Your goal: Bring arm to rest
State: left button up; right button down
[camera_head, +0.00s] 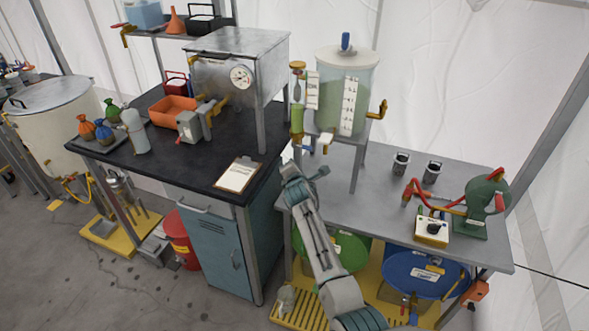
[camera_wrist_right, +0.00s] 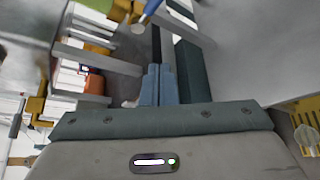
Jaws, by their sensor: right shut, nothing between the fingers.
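My right arm comes in from the bottom of the head view and reaches up to the front edge of the grey table (camera_head: 395,190). Its gripper (camera_head: 288,156) is at the left end of that table, near the gap to the black-topped bench (camera_head: 190,160). In the right wrist view the two blue-grey fingers of the gripper (camera_wrist_right: 159,85) lie together, with nothing between them. My left gripper is not in view.
A clear tank (camera_head: 345,95) on a stand rises just beyond the right gripper. A clipboard (camera_head: 239,175) lies on the black bench. Two dark cups, a yellow box (camera_head: 431,231) and a green pump (camera_head: 484,205) stand on the grey table. Blue and green drums sit below.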

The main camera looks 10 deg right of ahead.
jog(key=shift+s+r, duration=0.1)
jog(key=shift+s, duration=0.1)
dwell(0.4)
jog(key=s+d+f+m+g+b, duration=0.1)
jog(key=s+f+m+g, duration=0.15)
jog(key=s+f, duration=0.85)
jog(key=s+d+f+m+g+y+b, duration=0.15)
jog(key=s+f+m, duration=0.4)
jog(key=f, duration=1.05)
jog(key=s+d+f+m+g, duration=0.2)
jog(key=s+f, duration=0.9)
jog(key=f, duration=0.2)
jog(key=s+d+f+m+g, duration=0.2)
jog(key=s+f+m, duration=0.2)
jog(key=s, duration=1.1)
jog(key=s+d+f+m+g+b, duration=0.1)
jog(key=s+d+f+m+g, duration=0.1)
jog(key=s+f, duration=0.6)
jog(key=s+d+f+m+g, duration=0.2)
jog(key=s+d+f+m, duration=0.2)
jog(key=s, duration=1.8)
notch_tip(320, 180, down, 3)
jog(key=m, duration=0.2)
jog(key=shift+s+r+m+g+b, duration=0.15)
jog(key=shift+s+m+g+b, duration=0.2)
jog(key=shift+m+g+b, duration=0.05)
